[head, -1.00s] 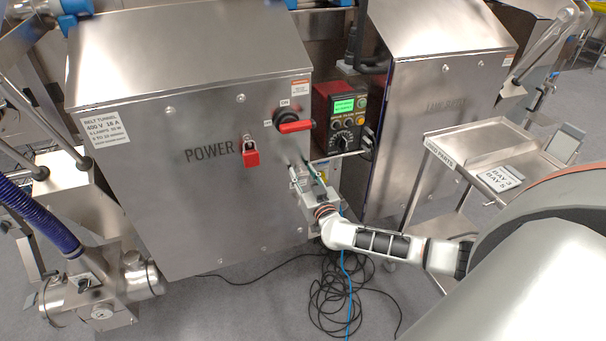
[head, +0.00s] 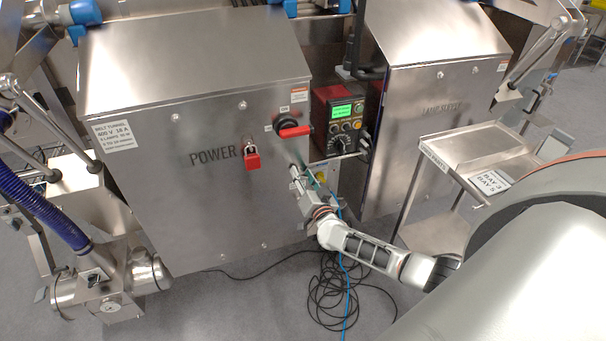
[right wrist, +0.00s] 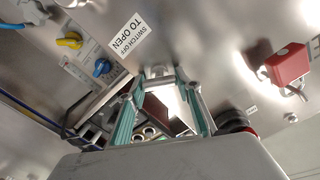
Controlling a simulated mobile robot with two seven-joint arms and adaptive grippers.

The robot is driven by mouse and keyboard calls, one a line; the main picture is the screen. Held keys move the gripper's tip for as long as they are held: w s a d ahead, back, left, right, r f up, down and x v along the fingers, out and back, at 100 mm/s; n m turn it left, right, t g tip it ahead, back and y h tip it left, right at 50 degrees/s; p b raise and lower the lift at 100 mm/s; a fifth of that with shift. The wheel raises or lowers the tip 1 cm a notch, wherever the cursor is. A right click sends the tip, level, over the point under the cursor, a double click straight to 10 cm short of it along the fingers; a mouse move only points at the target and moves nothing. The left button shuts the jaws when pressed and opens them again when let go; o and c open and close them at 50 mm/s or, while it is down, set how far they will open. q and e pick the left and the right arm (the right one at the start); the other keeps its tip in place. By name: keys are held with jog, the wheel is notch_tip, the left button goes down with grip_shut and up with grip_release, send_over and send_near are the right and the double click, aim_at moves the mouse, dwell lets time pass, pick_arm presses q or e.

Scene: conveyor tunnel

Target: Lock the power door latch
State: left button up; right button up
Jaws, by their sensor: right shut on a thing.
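The power door (head: 200,200) is a brushed steel panel lettered POWER and appears closed in the head view. My right gripper (head: 298,182) is at its right edge, below the red-handled rotary switch (head: 294,131). In the right wrist view, the teal fingers of my right gripper (right wrist: 165,88) stand either side of a small metal latch (right wrist: 158,72), beside a SWITCH OFF TO OPEN label (right wrist: 128,35). The gripper is shut on the latch; the contact is partly hidden. A red padlock (head: 252,160) hangs on the door front. My left gripper is not in view.
A control box (head: 342,118) with a lit green screen stands just right of the door. A second steel cabinet (head: 425,140) and a parts cart (head: 470,150) are farther right. Coiled black cable (head: 335,290) and a blue cable lie on the floor below my right arm.

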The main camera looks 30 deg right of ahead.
jog(key=m, duration=0.4)
jog(key=shift+f+m+b, duration=0.15)
jog(key=shift+m+b, duration=0.15)
jog(key=m, duration=0.3)
jog(key=shift+s+d+f+m+b, duration=0.1)
jog(key=shift+m+b, duration=0.2)
jog(key=shift+b, duration=0.1)
jog(key=shift+m+b, duration=0.4)
jog(key=shift+m, duration=1.7)
jog(key=o, duration=1.1)
